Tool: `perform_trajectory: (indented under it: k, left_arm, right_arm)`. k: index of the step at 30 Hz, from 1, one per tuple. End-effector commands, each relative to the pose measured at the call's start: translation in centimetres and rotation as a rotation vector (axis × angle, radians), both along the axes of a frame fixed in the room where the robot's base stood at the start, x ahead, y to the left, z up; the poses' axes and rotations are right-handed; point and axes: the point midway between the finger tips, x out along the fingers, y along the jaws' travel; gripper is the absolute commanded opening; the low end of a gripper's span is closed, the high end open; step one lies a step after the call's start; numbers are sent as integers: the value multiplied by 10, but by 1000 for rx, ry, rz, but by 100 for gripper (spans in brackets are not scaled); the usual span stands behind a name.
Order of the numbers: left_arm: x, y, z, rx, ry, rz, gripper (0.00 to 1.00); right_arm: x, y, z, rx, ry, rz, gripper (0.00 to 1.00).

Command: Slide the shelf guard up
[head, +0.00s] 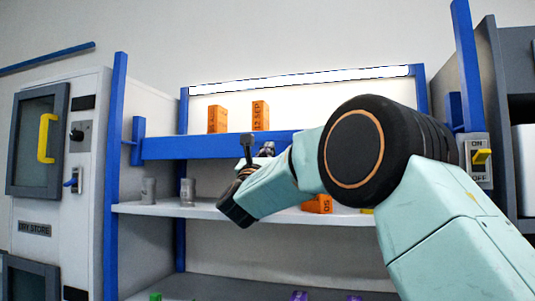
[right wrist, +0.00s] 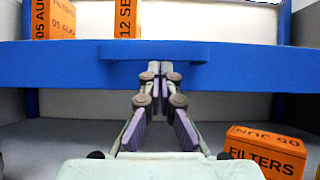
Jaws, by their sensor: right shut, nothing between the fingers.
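The shelf guard (head: 200,146) is a blue bar across the front of the shelving, level with the base of the upper orange boxes. In the right wrist view the guard (right wrist: 60,66) spans the full width, with a blue handle (right wrist: 190,51) at its middle. My right gripper (head: 266,149) is at the guard, partly hidden behind my arm. In the right wrist view the gripper (right wrist: 154,72) is shut and empty, its fingertips just below or against the handle; contact cannot be told. My left gripper is out of view.
Orange boxes (head: 217,120) stand above the guard. A FILTERS box (right wrist: 264,153) sits right of my gripper on the white shelf (head: 170,209), with grey cylinders (head: 188,191) at left. Blue posts (head: 117,170) flank the shelving. A yellow-handled cabinet (head: 60,150) stands left; an ON/OFF switch (head: 481,157) is right.

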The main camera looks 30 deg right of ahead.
Motion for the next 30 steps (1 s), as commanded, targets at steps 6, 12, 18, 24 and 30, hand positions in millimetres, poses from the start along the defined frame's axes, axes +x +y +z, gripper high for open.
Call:
perform_trajectory:
  k: [6, 12, 18, 24, 30]
  left_arm:
    - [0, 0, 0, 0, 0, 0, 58]
    - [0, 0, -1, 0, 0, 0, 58]
    - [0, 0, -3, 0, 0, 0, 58]
    - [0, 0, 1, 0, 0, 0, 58]
    - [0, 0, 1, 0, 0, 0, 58]
  right_arm:
    - [0, 0, 0, 0, 0, 0, 0]
    - [0, 0, 4, 0, -2, 0, 0]
    - [-1, 1, 45, -2, -10, 0, 0]
    - [-1, 1, 74, -3, -7, 1, 0]
    - [-1, 1, 78, -5, -6, 0, 0]
